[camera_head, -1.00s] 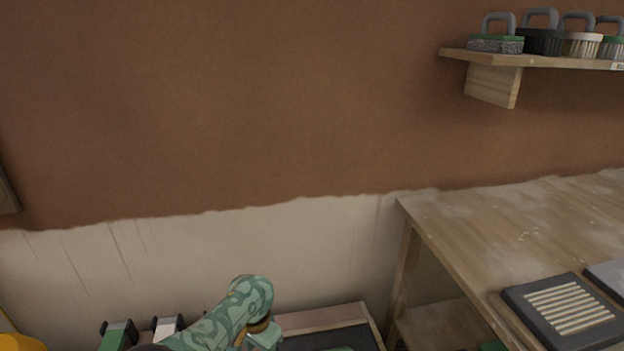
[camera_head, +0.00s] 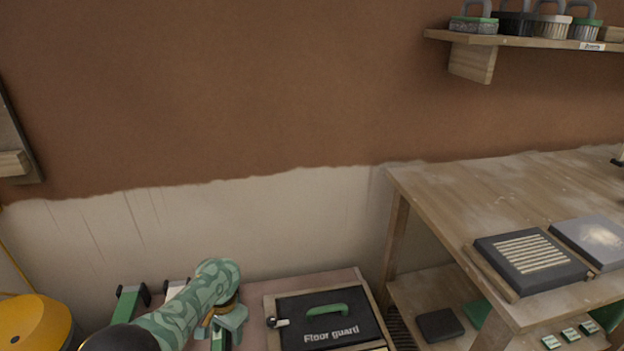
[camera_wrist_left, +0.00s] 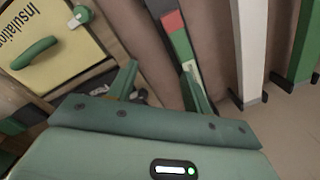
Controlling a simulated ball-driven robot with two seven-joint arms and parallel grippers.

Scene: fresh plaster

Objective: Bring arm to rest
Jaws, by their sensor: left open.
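My left arm (camera_head: 185,308), green with a leaf-like pattern, reaches in from the bottom left of the head view, low in front of the wall. My left gripper (camera_head: 222,335) points down at its end, its fingertips only partly visible there. In the left wrist view the gripper (camera_wrist_left: 160,82) is open, its two green fingers apart with nothing held between them. My right gripper is not in view.
A black "Floor guard" panel with a green handle (camera_head: 338,310) lies right of the gripper. A wooden workbench (camera_head: 440,195) stands at the right, below a brush shelf (camera_head: 550,41). A yellow rounded object (camera_head: 35,320) is at lower left. A yellow "Insulation" panel (camera_wrist_left: 75,60) shows in the wrist view.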

